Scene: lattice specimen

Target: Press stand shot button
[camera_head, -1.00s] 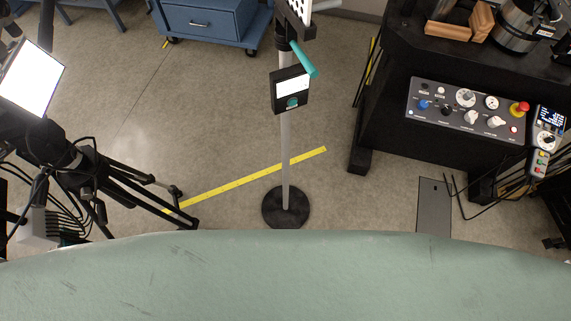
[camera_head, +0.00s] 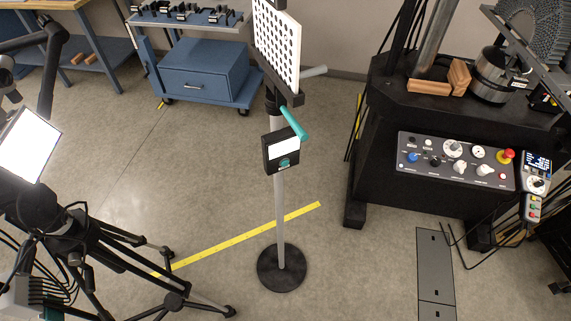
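A stand (camera_head: 279,215) rises from a round black base (camera_head: 282,268) in the middle of the head view. A small black box (camera_head: 270,152) with a white label is mounted on its pole. A round teal button (camera_head: 284,163) sits on the box's front, below the label. A teal handle (camera_head: 290,121) sticks out just above the box. A white perforated panel (camera_head: 277,45) is held at the top of the stand.
A tripod with a lit panel (camera_head: 29,144) stands at the left. A black machine with a control panel (camera_head: 456,161) stands at the right. A blue cart (camera_head: 205,73) is behind the stand. A yellow floor strip (camera_head: 232,241) passes the pole. Floor around the base is mostly clear.

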